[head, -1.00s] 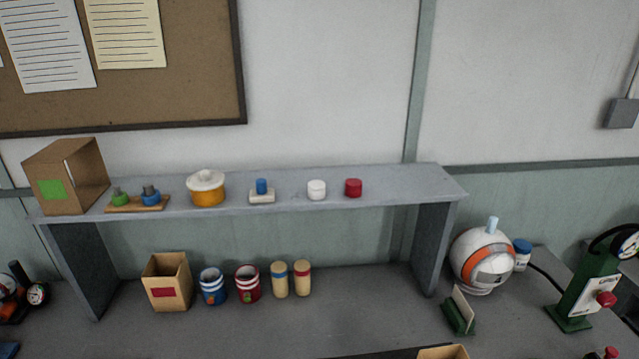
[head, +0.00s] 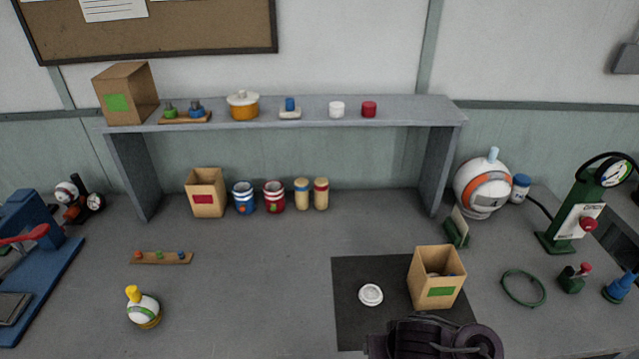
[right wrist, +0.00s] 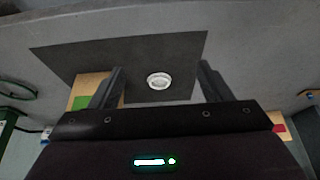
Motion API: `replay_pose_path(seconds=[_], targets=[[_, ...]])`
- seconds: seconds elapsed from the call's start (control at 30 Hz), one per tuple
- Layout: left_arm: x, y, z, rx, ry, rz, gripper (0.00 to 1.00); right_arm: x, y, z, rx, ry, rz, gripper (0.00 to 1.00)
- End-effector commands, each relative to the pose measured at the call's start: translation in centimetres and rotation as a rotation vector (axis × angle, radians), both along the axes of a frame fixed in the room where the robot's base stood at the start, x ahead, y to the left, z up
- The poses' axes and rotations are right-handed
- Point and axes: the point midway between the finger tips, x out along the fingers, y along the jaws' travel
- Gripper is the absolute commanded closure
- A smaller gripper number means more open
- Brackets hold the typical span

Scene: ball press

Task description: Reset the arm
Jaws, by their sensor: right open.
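My right arm shows as a dark wrist part at the bottom edge of the head view, in front of the black mat. Its fingertips are not visible there. In the right wrist view my right gripper (right wrist: 158,85) is open, its two dark fingers apart with nothing held between them. A white round lid (head: 370,295) lies flat on the black mat (head: 350,325); it also shows between the fingers in the right wrist view (right wrist: 158,81), beyond and apart from them. A cardboard box with a green label (head: 436,279) stands on the mat. My left gripper is not in view.
A grey shelf (head: 300,115) spans the back, with jars and boxes on and under it. A white and orange ball (head: 482,187) and a green gauge stand (head: 575,215) are at right. A blue press (head: 40,245) is at left.

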Motion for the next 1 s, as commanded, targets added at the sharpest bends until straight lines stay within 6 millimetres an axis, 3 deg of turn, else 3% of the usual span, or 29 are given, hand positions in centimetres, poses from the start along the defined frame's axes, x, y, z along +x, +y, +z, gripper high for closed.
replay_pose_path(seconds=[0.47,1.0], targets=[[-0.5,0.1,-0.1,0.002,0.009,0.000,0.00,-2.2,-0.5,2.2,-0.022,-0.010,0.046,0.28],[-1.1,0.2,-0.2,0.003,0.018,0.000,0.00,-7.7,-4.4,5.2,-0.044,0.063,0.099,0.28]])
